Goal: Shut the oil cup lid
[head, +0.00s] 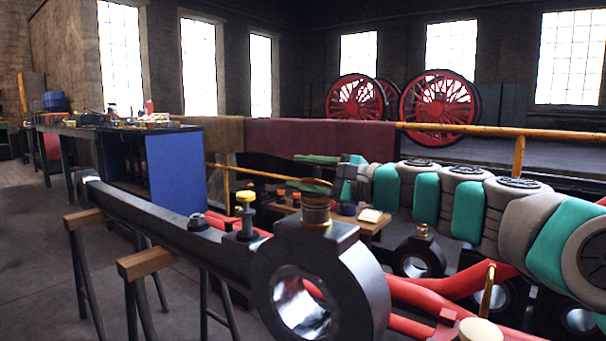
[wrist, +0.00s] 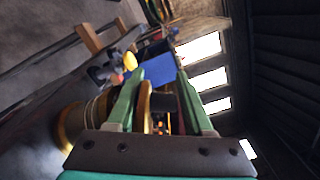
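My gripper (wrist: 158,85) has two green fingers spread apart, one on each side of the lid. The lid lies closer to the lower finger; contact cannot be told. In the head view, my gripper (head: 308,172) reaches in from the right just above the cup.
A yellow-topped fitting (head: 245,200) stands on the rod left of the cup. Trestles (head: 150,262) bear the rod. A small wooden bench (head: 372,226) with parts lies behind. A blue-sided workbench (head: 178,170) and a yellow rail (head: 480,131) are farther back.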

